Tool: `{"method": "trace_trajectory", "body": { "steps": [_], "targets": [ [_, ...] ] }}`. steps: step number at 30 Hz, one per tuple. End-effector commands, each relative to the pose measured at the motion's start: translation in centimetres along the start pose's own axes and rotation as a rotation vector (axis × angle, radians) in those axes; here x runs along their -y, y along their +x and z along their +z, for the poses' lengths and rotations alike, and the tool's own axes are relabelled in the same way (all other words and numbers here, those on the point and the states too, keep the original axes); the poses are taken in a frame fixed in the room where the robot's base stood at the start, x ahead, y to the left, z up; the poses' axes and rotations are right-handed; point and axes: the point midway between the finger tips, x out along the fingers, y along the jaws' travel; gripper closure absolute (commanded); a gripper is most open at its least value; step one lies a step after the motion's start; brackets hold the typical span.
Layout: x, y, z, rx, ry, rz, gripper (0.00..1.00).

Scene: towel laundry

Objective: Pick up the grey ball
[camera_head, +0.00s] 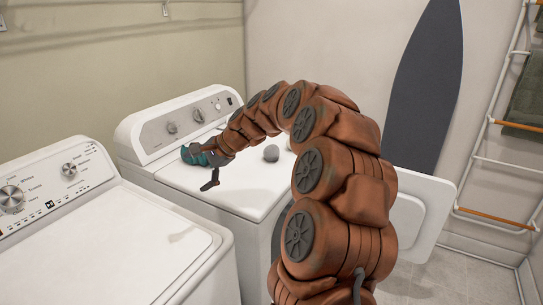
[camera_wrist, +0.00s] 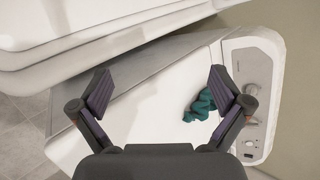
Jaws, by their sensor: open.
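The grey ball (camera_head: 271,153) rests on the white top of the rear appliance, beside my arm in the head view. It does not show in the wrist view. My gripper (camera_head: 203,168) is left of the ball, over the same top and apart from the ball. In the wrist view my gripper (camera_wrist: 158,78) is open, with its two fingers spread wide and nothing held between them. My arm arches across the head view and hides part of the top.
A teal cloth (camera_head: 192,154) lies on the rear appliance (camera_head: 240,200) near my gripper; it also shows by one finger in the wrist view (camera_wrist: 201,106). A second white appliance (camera_head: 120,245) stands at front left.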

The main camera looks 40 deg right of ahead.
Motion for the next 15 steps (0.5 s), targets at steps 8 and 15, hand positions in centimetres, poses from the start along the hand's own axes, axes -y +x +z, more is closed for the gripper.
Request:
{"method": "trace_trajectory", "body": {
  "steps": [8,15],
  "targets": [
    [1.8,-4.0,-18.2,-0.132,0.432,-0.271,0.0],
    [-0.8,-9.2,-30.5,-0.235,0.705,-0.461,0.0]
  ]
}}
